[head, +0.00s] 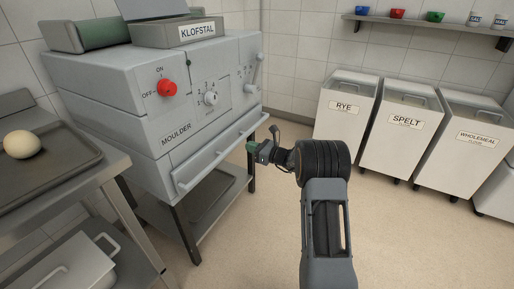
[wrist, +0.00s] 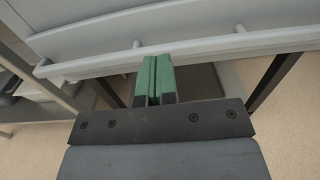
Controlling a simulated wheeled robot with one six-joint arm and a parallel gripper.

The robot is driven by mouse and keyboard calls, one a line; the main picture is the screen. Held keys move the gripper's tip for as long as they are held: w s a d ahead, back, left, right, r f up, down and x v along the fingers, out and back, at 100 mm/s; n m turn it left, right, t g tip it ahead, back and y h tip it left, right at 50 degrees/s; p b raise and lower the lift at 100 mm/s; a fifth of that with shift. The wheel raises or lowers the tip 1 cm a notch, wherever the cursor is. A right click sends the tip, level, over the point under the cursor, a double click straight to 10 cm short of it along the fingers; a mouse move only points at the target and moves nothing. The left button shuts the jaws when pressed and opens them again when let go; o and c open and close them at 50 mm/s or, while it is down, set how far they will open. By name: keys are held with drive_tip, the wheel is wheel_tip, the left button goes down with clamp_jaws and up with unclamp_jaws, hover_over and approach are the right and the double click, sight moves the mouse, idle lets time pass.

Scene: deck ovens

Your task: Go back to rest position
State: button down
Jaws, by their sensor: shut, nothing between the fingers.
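My gripper (head: 252,148) is in front of the grey moulder (head: 120,150), near the right part of its long front handle bar (head: 200,165). In the wrist view its two green fingers (wrist: 154,80) are together with nothing between them. They point at the moulder's lower front, and the handle bar (wrist: 200,50) runs across just beyond the fingertips. I cannot tell whether the fingertips touch it. My arm reaches forward from the bottom of the head view.
The moulder has a red switch knob (head: 167,88) and a white dial (head: 211,98). A dough ball (head: 22,144) lies on a dark tray (head: 75,160) at left. Flour bins (head: 345,112) labelled rye, spelt and wholemeal stand at right. A wall shelf (head: 430,26) holds bowls. Floor at right is clear.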

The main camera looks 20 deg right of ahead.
drive_tip(key=s+a+r+n+g+h+p, duration=0.1)
drive_tip(key=s+a+r+n+g+p, duration=0.35)
drive_tip(key=s+r+n+p, duration=0.3)
drive_tip(key=s+a+r+n+g+p, duration=0.4)
drive_tip(key=s+a+r+n+p, duration=0.15)
drive_tip(key=s+r, duration=0.4)
drive_tip(key=s+d+r+n+h+p, duration=0.2)
drive_tip(key=s+r+n+h+p, duration=0.3)
drive_tip(key=s+r+n+p, duration=0.2)
drive_tip(key=s+d+r+n+g+h+p, duration=0.1)
drive_tip(key=s+d+r+n+h+p, duration=0.2)
drive_tip(key=s, duration=0.9)
wheel_tip(320, 180, up, 6)
drive_tip(key=n+h+p, duration=0.3)
drive_tip(key=n+p, duration=0.1)
drive_tip(key=p, duration=0.1)
drive_tip(key=shift+f, duration=0.2)
